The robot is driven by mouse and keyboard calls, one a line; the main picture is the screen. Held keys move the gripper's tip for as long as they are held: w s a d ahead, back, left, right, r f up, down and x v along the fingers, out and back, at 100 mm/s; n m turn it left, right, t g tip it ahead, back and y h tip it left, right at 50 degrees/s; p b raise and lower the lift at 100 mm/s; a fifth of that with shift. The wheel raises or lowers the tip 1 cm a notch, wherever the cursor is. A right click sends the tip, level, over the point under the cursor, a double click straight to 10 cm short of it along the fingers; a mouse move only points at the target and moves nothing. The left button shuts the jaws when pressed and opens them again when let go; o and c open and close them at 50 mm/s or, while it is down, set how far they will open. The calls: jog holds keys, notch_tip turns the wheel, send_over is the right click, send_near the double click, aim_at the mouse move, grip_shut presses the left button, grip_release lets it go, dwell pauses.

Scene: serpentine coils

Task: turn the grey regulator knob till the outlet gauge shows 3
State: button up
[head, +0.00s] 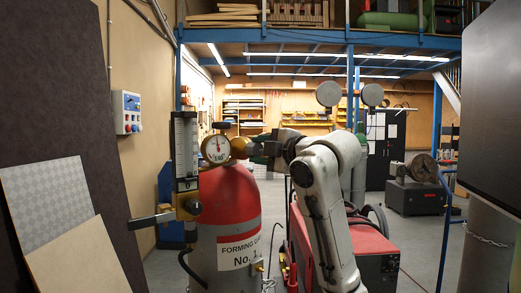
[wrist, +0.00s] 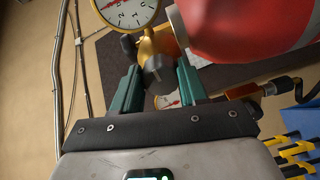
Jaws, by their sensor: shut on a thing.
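The grey regulator knob (wrist: 158,76) sits on a brass regulator body (wrist: 148,47) in the wrist view. My gripper (wrist: 160,78) has its green fingers on both sides of the knob and is shut on it. In the head view my gripper (head: 259,149) reaches the regulator from the right, and its fingers are partly hidden. A round gauge (head: 216,149) faces the head camera with its needle pointing about straight up; its numbers are too small to read. The wrist view shows a gauge (wrist: 128,9) cut off at the top and part of another dial (wrist: 167,101) between the fingers.
The regulator is on a red gas cylinder (head: 226,198) marked FORMING GAS No. 1. A clear flow tube (head: 186,146) stands left of the gauge. A red machine (head: 370,247) stands behind my arm. Boards (head: 62,205) lean at the left.

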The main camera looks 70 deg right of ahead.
jog(key=shift+d+f+m, duration=0.1)
jog(key=shift+m, duration=0.3)
jog(key=o, duration=1.1)
jog(key=shift+c, duration=0.2)
jog(key=b+v, duration=0.2)
jog(key=v, duration=0.9)
